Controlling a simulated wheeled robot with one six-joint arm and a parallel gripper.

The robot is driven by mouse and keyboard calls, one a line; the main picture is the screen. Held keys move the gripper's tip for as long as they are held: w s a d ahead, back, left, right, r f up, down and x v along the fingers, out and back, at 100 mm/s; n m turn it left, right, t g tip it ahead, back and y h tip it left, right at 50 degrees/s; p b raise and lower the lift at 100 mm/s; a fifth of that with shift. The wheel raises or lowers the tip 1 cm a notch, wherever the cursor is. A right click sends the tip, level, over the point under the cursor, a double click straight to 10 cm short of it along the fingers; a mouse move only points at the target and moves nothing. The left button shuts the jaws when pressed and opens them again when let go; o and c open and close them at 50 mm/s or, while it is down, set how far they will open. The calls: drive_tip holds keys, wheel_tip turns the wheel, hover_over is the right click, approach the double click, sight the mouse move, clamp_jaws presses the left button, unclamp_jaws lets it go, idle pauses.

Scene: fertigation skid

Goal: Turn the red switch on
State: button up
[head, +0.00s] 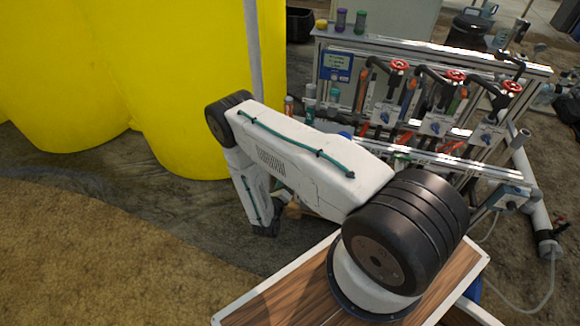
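The fertigation skid (430,57) stands at the upper right, beyond my arm. No part of it can be singled out as the red switch at this size. Three red handwheels (455,76) sit along its upper part. Below them are grey boxes with blue knobs (435,128). A small grey box (507,199) is at the skid's lower right end. My arm reaches left from its base and folds down, well left of the knobs. My gripper cannot be made out; the arm's lower end is dark and partly hidden behind its own links.
Large yellow tanks (190,80) fill the upper left, with a grey post (253,45) beside them. A white pipe (535,195) and a hose stand right of the skid. Small bottles (341,20) sit on its top left. Bare ground (90,240) is free at lower left.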

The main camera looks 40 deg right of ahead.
drive_tip(key=x, duration=0.7)
drive_tip(key=shift+w+d, duration=0.15)
drive_tip(key=shift+d, duration=0.1)
clamp_jaws()
